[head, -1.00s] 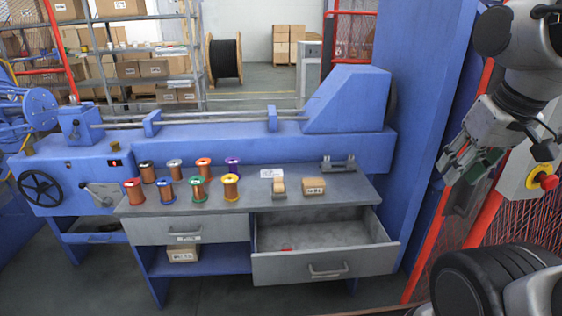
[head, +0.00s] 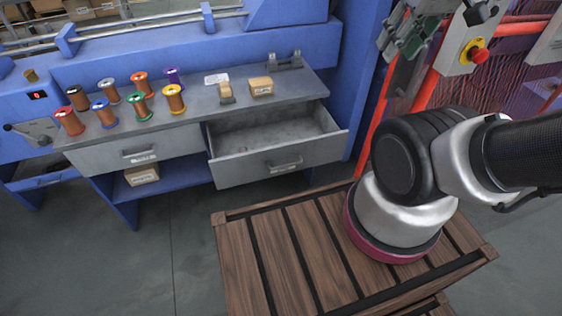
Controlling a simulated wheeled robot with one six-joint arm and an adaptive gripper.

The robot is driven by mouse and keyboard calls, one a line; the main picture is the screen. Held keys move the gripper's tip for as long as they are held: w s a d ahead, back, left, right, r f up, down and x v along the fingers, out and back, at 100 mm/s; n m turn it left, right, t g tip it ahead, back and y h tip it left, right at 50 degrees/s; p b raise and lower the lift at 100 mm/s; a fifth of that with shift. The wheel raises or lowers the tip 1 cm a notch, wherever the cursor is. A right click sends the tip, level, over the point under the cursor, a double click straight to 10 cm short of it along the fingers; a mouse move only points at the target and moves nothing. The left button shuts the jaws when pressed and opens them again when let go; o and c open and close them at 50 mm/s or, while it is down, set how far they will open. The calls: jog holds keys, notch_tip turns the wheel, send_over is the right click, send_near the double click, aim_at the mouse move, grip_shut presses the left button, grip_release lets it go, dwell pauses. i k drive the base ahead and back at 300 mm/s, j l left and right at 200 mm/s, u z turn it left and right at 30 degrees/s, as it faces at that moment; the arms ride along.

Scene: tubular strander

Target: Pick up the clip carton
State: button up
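A small brown carton (head: 261,87) with a label sits on the grey worktop near its right end. A second brown carton (head: 142,175) with a label stands on the blue shelf under the bench. I cannot read the labels, so I cannot tell which is the clip carton. My gripper (head: 399,48) is at the top right of the head view, well to the right of both cartons. Its fingers look apart, with nothing between them.
Several wire spools (head: 142,107) stand on the worktop's left. A small tan-topped item (head: 226,92) is beside the worktop carton. The right drawer (head: 277,160) is pulled open below it. A red emergency button (head: 480,55) and mesh fence are at right.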

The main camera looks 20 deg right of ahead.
aim_at(262, 86)
jog(key=i, duration=0.85)
